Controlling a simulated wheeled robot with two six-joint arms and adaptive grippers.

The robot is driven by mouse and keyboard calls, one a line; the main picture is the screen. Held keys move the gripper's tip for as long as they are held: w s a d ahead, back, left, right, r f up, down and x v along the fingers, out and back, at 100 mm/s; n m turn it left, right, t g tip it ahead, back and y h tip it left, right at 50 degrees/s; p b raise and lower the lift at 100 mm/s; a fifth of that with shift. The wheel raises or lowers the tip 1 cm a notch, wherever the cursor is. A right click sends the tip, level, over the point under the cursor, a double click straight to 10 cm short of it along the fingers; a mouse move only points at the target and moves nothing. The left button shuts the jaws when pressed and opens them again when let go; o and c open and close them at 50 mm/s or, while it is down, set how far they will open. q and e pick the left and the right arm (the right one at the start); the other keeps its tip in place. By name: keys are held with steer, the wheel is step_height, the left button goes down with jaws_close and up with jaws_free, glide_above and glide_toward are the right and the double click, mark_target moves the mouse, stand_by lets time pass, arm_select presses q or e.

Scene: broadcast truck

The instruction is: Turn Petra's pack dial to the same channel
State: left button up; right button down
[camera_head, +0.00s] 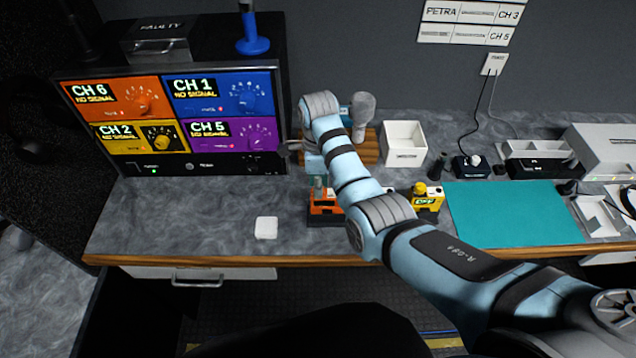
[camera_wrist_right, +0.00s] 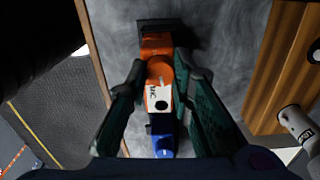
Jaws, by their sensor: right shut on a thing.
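An orange pack (camera_head: 322,208) with a dark base stands on the grey counter near its front edge. It shows in the right wrist view (camera_wrist_right: 157,43) with a white label, a black round spot and a blue part at its lower end. My right gripper (camera_head: 318,182) points down at the pack. In the right wrist view my right gripper (camera_wrist_right: 160,66) has its dark green fingers on both sides of the pack's upper part, shut on it; whether they hold a dial or the body is unclear. The pack's channel is not readable. My left gripper is not in view.
A yellow pack (camera_head: 427,202) stands right of my right arm, by a teal mat (camera_head: 520,215). A receiver rack (camera_head: 180,122) shows CH 6, CH 1, CH 2 and CH 5. A wall label (camera_head: 470,14) reads PETRA, CH 3. A white block (camera_head: 266,227) lies left of the orange pack.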

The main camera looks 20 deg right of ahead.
steer(key=shift+m, duration=0.6)
steer(key=c, duration=1.4)
jaws_free()
